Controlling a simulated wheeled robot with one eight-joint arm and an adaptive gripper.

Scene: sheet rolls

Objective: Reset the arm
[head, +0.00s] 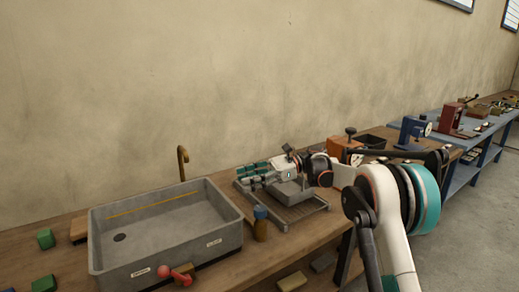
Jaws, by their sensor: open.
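My gripper (254,175) shows in the head view at the end of my white and black arm, which reaches in from the lower right. Its teal-tipped fingers point left, and it is open. It is above a grey ridged tray (303,213) on the wooden bench. I see nothing between the fingers, though they are small in view. The arm is stretched out over the right part of the bench.
A grey sink (220,250) with a brass tap (182,160) is at left. A brown bottle with a blue cap (261,224) stands between sink and tray. An orange machine (338,148) and a blue bench (462,172) are further right.

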